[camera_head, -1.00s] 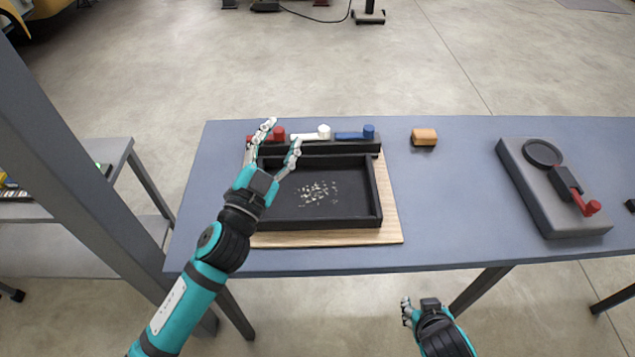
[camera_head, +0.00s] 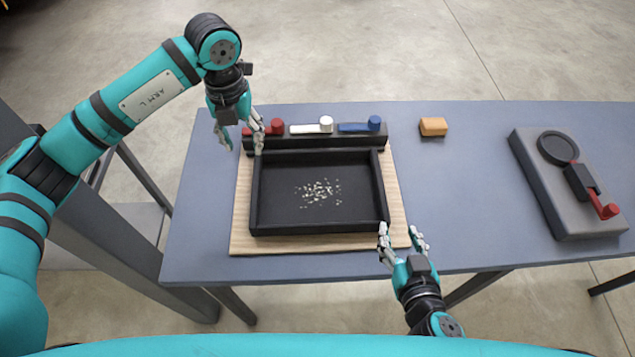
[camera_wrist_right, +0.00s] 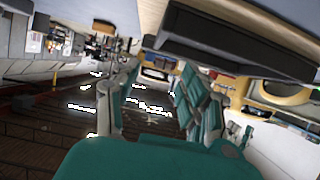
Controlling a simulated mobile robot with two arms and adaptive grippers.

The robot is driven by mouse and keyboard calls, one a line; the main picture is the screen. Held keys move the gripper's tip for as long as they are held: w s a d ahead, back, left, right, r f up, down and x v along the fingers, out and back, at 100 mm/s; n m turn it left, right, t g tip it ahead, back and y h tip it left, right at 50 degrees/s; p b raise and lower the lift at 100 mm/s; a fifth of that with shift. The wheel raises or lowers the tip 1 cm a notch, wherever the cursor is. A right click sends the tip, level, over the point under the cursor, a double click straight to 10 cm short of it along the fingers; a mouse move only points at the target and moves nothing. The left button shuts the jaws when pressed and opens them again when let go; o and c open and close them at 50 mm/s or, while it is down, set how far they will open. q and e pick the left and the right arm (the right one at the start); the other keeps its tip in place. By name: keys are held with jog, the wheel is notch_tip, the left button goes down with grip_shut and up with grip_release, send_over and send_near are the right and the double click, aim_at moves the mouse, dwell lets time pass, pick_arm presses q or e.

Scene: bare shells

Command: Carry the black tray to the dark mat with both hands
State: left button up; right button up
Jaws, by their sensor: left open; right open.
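The black tray (camera_head: 320,227) is a shallow rectangular box lying flat on a light wooden board (camera_head: 240,225); small pale bits are scattered on its floor. My left gripper (camera_head: 242,138) points down, open and empty, by the tray's far left corner. My right gripper (camera_head: 400,234) is open and empty at the tray's near right corner, by the board's front edge; I cannot tell whether it touches. In the right wrist view a dark wall, likely the tray's (camera_wrist_right: 235,42), crosses the top right, beyond the open fingers. I cannot make out a dark mat.
A black rack with red, white and blue handled pieces (camera_head: 325,126) stands along the tray's far side. An orange block (camera_head: 433,127) and a grey device (camera_head: 565,190) with a black disc and red handle sit to the right. Bare blue-grey table (camera_head: 460,190) lies between.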

pick_arm(q)
send_near(255, 186)
notch_tip(255, 186, down, 10)
jog(key=shift+s+d+f, duration=0.15)
jog(key=shift+f, duration=0.05)
pick_arm(e)
send_near(381, 188)
jog(key=x, duration=0.9)
jog(key=shift+w+f, duration=0.1)
jog(key=shift+w, duration=0.3)
pick_arm(q)
jog(key=shift+c, duration=0.2)
pick_arm(e)
jog(key=shift+c, duration=0.2)
pick_arm(q)
grip_shut()
pick_arm(e)
grip_shut()
pick_arm(q)
jog(key=shift+r, duration=0.3)
pick_arm(e)
jog(key=shift+w+r, duration=0.1)
jog(key=shift+r, duration=0.15)
